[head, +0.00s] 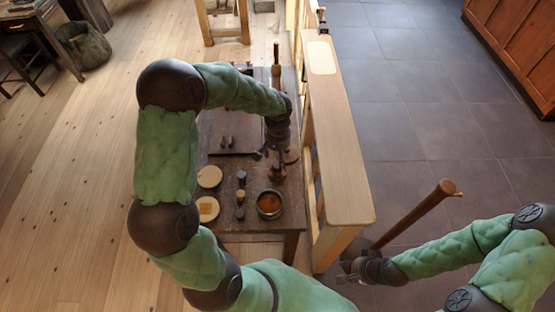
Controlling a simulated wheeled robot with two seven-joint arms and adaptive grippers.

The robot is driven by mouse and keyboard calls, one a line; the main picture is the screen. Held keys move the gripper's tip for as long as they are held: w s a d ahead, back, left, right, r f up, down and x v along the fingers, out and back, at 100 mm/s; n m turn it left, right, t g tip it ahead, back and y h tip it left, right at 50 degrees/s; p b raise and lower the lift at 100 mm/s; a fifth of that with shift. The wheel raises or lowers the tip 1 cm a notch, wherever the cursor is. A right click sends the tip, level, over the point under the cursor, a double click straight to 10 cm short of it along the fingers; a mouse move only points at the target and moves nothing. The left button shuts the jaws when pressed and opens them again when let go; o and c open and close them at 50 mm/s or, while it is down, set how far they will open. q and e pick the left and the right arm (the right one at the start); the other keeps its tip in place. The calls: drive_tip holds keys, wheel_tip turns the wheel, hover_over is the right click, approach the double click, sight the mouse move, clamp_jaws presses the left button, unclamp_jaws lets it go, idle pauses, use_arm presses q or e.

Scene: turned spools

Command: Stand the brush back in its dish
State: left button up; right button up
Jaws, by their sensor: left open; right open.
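My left gripper (270,156) is open above the right side of the dark work table, pointing down. A small reddish-brown thing (277,173) is just below its fingers; I cannot tell if it is the brush, or whether they touch. A round dish (270,205) with amber contents stands near the table's front right corner. No brush stands visibly in it. A brown upright handle-like piece (276,58) is at the table's far end; its lower part is unclear. My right gripper (348,276) is open and empty, right of the wooden railing, low over the tiled floor.
Two pale round discs (208,177) and several small spools (240,195) sit left of the dish. The wooden railing (340,150) runs along the table's right side. Tiled floor (420,110) lies clear behind.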

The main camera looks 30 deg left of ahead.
use_arm(q)
drive_tip(key=shift+r+p, duration=0.5)
drive_tip(key=shift+r, duration=1.85)
